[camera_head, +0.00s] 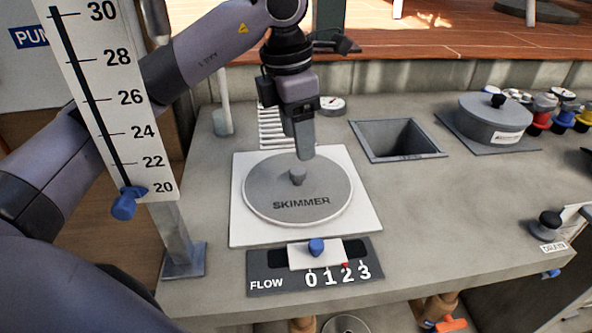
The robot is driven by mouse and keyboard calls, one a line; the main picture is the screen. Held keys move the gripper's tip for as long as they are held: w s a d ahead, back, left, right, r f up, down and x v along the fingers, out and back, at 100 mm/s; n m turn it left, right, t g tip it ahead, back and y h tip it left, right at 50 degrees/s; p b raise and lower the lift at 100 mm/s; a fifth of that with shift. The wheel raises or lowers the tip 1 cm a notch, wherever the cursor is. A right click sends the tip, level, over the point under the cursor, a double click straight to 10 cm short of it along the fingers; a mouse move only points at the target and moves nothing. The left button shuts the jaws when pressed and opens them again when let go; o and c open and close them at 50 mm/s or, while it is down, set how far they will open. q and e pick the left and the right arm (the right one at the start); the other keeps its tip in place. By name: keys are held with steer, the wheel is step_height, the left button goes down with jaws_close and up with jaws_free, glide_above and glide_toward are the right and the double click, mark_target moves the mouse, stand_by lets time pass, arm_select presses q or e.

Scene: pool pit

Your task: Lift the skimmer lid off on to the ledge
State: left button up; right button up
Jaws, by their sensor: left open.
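The skimmer lid (269,203) is a round grey disc marked SKIMMER with a small grey knob (297,176) in its middle. It lies flat on a white square plate (362,216) on the grey concrete ledge (420,230). My left gripper (304,156) points down just above and behind the knob and is open. Its fingers overlap in this view, so I cannot tell whether they touch the knob. My right gripper is not in view.
A square opening (368,136) lies right of the lid, with a round grey cover (482,120) beyond. A FLOW slider (316,247) sits in front. An upright numbered scale (112,90) stands at the left. The ledge right of the plate is clear.

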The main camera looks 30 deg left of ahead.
mark_target(298, 170)
arm_select(q)
steer(key=shift+w+a+f, duration=0.1)
steer(key=shift+w, duration=0.1)
steer(key=shift+w+a+f, duration=0.1)
steer(key=shift+f, duration=3.4)
jaws_close()
